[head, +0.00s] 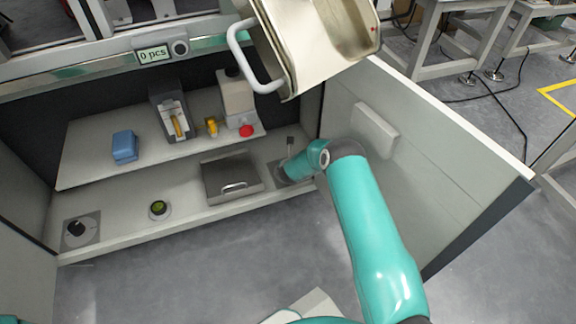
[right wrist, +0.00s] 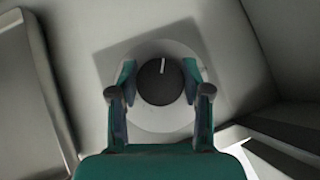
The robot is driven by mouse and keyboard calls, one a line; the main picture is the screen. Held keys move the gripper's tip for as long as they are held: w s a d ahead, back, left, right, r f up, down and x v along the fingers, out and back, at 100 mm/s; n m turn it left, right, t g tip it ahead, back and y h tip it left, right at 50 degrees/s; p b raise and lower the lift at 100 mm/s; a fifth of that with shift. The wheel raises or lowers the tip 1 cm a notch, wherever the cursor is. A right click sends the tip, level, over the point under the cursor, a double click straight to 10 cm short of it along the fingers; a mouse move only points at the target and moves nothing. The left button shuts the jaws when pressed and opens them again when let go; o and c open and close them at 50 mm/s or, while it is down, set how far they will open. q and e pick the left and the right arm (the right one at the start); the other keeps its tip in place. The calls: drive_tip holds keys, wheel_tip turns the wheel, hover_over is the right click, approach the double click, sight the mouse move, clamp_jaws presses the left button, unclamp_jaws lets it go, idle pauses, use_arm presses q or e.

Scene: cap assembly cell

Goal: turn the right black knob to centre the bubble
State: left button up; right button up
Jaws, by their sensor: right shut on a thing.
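The right black knob (right wrist: 160,86) sits on a round pale base in the right wrist view, its white mark pointing almost straight up. My right gripper (right wrist: 160,78) has one finger on each side of the knob and is shut on it. In the head view my right gripper (head: 284,172) is at the right end of the lower shelf, and the knob is hidden there. The round green bubble level (head: 158,207) is on the lower shelf; its bubble is too small to place. A left black knob (head: 76,229) is at the shelf's left end. My left gripper is not in view.
A grey box lid with a handle (head: 230,178) lies left of my right gripper. The upper shelf holds a blue block (head: 124,146), a yellow part (head: 211,126) and a red button (head: 246,131). A side panel (head: 440,170) stands close on the right.

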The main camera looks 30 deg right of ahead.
drive_tip(key=shift+a+m, duration=0.1)
drive_tip(key=shift+m, duration=0.2)
drive_tip(key=m+g+h, duration=0.2)
drive_tip(key=m, duration=0.1)
drive_tip(key=shift+w, duration=0.1)
drive_tip(key=shift+m+g+h, duration=0.9)
drive_tip(key=shift+m+g, duration=0.4)
drive_tip(key=shift+m, duration=0.8)
drive_tip(key=o, duration=1.2)
drive_tip(key=shift+c, duration=0.2)
